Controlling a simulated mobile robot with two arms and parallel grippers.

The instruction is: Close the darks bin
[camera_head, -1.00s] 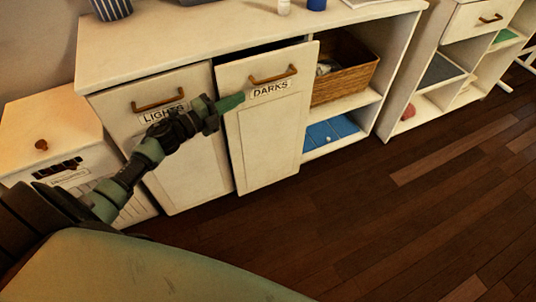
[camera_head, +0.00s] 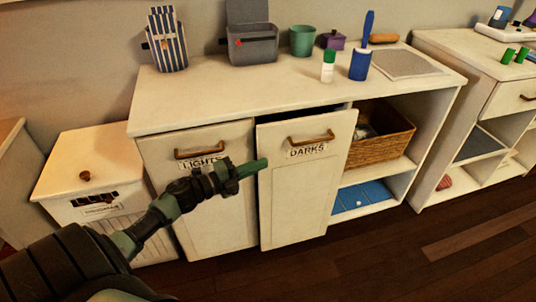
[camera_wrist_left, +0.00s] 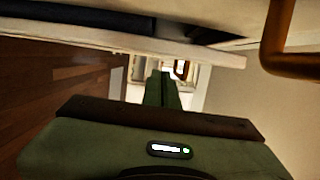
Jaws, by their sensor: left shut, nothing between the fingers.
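The darks bin (camera_head: 303,195) is a white tilt-out front labelled DARKS with a brown handle (camera_head: 311,138). Its top edge leans out from the cabinet, leaving a dark gap behind it, so it stands partly open. My left gripper (camera_head: 255,168) is shut and empty, its green fingers pointing right at the bin's upper left edge. I cannot tell whether they touch it. In the left wrist view the shut fingers (camera_wrist_left: 162,92) point ahead, with a brown handle (camera_wrist_left: 285,50) at the upper right. My right gripper is not in view.
The lights bin (camera_head: 208,200) stands just left, apparently closed. A wicker basket (camera_head: 378,148) and a blue item (camera_head: 360,197) sit in the open shelves at right. Bottles, a cup and caddies stand on the cabinet top (camera_head: 230,92). Dark wooden floor (camera_head: 400,250) is clear in front.

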